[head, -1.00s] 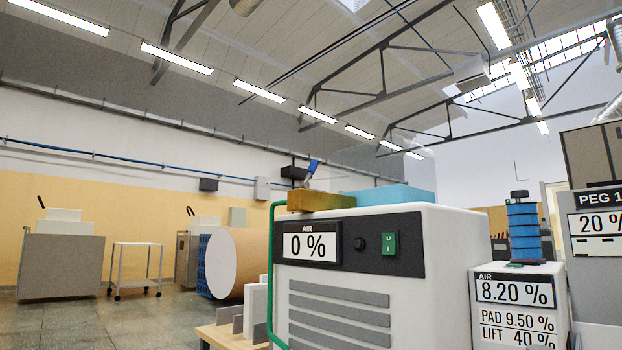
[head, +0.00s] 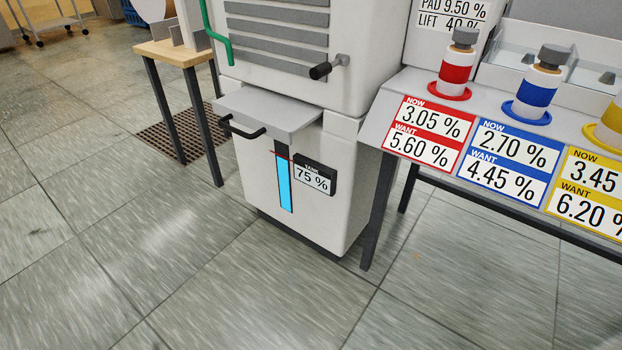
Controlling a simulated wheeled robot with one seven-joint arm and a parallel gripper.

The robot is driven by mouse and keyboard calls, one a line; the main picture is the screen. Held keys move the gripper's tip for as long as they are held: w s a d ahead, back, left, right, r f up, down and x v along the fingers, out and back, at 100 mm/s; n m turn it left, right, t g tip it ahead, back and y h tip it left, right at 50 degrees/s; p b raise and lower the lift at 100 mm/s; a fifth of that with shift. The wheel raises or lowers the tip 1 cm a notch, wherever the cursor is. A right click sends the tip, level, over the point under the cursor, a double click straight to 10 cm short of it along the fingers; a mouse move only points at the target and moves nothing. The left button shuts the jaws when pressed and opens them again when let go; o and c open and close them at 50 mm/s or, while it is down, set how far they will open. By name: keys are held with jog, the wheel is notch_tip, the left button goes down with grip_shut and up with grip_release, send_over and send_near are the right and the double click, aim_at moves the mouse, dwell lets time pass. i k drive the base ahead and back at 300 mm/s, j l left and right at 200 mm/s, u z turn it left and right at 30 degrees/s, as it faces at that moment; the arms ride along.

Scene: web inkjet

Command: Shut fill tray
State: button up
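The fill tray (head: 265,108) appears to be the grey, flat-topped tray on the lower white cabinet (head: 335,210), below the vented grey panel. It juts out from the cabinet front toward the left. A black bar handle (head: 243,130) is on its front edge. Below it, a blue level strip (head: 284,185) runs down the cabinet beside a display (head: 314,178) reading 75 %. My gripper is not in view.
A sloped panel (head: 375,130) with red, blue and yellow labelled bottles stands on dark legs at the right. A wooden table (head: 170,55) and a floor grate (head: 165,138) are at the left. The tiled floor in front is clear.

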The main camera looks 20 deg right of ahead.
aim_at(277, 115)
jog(key=i+j+z, duration=0.1)
jog(key=i+j, duration=0.4)
jog(key=i+j+z, duration=0.1)
jog(key=i+j, duration=0.35)
jog(key=j, duration=0.15)
